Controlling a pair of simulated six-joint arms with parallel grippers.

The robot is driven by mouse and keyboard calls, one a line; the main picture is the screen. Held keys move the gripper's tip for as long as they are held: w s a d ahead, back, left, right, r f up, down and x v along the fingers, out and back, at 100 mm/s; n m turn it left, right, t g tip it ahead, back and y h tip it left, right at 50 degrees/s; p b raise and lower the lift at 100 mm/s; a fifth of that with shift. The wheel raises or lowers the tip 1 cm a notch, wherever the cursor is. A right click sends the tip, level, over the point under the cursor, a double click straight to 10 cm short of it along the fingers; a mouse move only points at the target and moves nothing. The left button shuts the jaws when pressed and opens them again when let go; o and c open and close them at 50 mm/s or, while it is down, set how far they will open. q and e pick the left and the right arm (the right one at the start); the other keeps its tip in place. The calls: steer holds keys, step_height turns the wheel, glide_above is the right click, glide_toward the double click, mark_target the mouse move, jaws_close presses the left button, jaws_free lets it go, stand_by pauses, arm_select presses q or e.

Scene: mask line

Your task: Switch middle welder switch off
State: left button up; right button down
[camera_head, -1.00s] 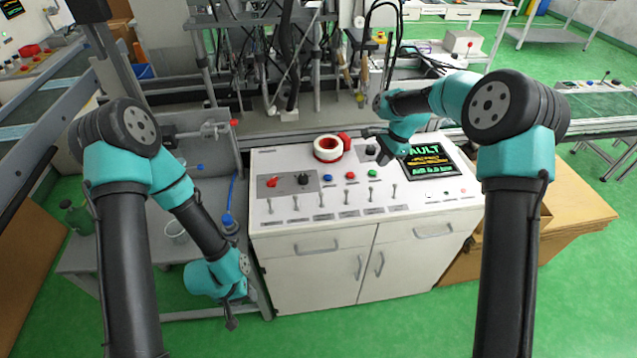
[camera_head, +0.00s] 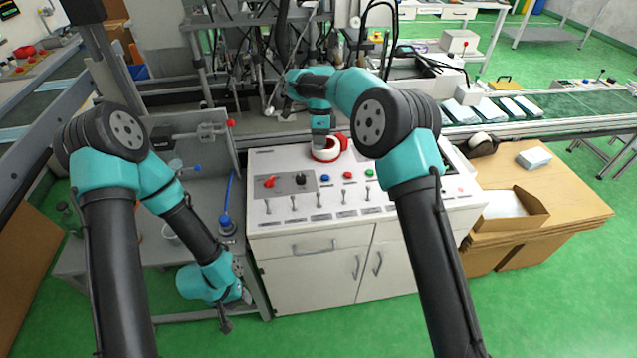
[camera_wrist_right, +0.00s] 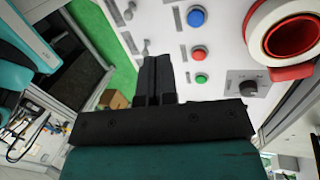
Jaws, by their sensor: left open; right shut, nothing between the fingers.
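The white control panel (camera_head: 262,232) has a row of small metal toggle switches along its front. One near the middle of the row is a toggle (camera_head: 318,199); others stand left (camera_head: 293,202) and right (camera_head: 343,195) of it. The labels are too small to read. My left gripper (camera_head: 226,326) is open and empty, low in front of the side bench.
Above the toggles are a blue button (camera_head: 323,178), a red button (camera_head: 347,175), a green button (camera_head: 370,173) and a red knob (camera_head: 268,181). A white and red tape roll (camera_head: 326,152) lies at the back. My right forearm hides the panel's right side. A cardboard box (camera_head: 515,212) stands right.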

steer(key=shift+f, duration=0.1)
glide_toward(319, 198)
steer(key=w+f, duration=0.4)
steer(key=f, duration=0.1)
steer(key=shift+w, duration=0.25)
steer(key=shift+s+f, duration=0.25)
steer(key=shift+s, duration=0.35)
steer(key=shift+s+f, duration=0.2)
steer(key=shift+s, duration=0.45)
steer(key=shift+s+a+f, duration=0.1)
steer(key=shift+s+f, duration=0.1)
steer(key=shift+s, duration=0.5)
steer(key=shift+a, duration=0.1)
